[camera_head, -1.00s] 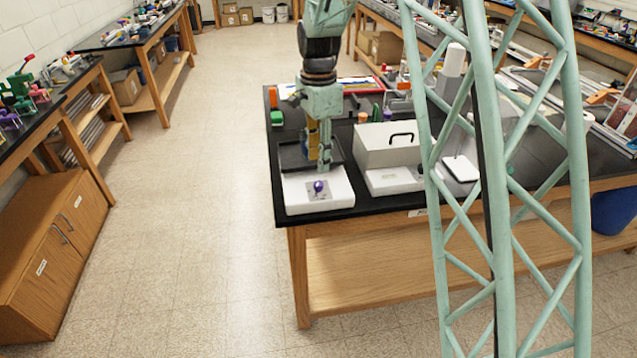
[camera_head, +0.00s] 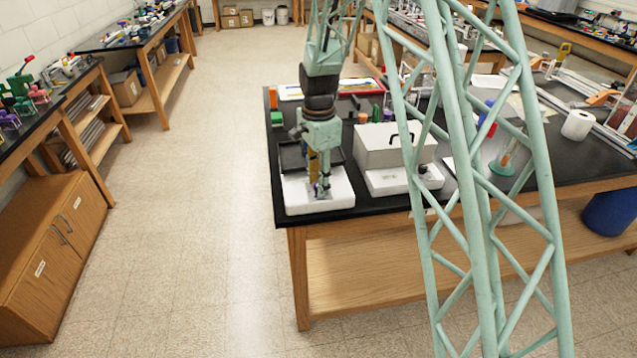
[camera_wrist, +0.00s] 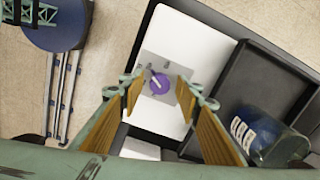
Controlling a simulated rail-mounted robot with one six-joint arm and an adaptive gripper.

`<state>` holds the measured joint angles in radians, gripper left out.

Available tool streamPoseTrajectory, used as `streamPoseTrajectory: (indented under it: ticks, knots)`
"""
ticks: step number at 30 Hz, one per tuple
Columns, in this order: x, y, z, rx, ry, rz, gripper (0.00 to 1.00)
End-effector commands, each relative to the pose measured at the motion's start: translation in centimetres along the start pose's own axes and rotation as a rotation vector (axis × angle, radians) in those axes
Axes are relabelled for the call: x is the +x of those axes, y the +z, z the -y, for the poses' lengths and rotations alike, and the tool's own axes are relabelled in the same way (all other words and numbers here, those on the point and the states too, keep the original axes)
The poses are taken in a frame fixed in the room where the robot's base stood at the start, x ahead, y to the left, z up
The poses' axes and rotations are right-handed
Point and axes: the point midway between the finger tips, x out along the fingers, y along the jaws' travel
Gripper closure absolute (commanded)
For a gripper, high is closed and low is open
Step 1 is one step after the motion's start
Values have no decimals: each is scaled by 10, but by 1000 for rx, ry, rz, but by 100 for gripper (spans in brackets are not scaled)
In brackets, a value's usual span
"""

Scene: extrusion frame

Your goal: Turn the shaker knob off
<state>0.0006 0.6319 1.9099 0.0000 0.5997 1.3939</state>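The shaker (camera_head: 291,194) is a white block with a dark tray (camera_head: 291,155) behind its front panel, at the near left corner of the black bench. Its purple knob (camera_wrist: 160,83) has a white pointer line and sits on a grey plate (camera_wrist: 152,66) in the wrist view. My gripper (camera_wrist: 157,88) is open, with one finger on each side of the knob. I cannot tell whether the fingers touch it. In the head view my gripper (camera_head: 321,190) is over the front panel and mostly hides the knob.
A bottle with blue contents (camera_wrist: 262,137) lies in the dark tray beside my gripper. A white box with a black handle (camera_head: 377,150) stands just right of the shaker. The bench's front edge is close to the shaker. The aisle floor at left is clear.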

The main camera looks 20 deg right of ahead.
Motion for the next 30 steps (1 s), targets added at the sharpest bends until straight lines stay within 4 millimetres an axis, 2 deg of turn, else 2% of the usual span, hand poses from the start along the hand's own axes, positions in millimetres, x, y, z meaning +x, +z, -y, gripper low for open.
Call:
streamPoseTrajectory:
  ticks: [7,15,30]
  knots:
    - [0,0,0,0,0,0,70]
    - [0,0,0,0,0,0,93]
    - [0,0,0,-72,0,0,93]
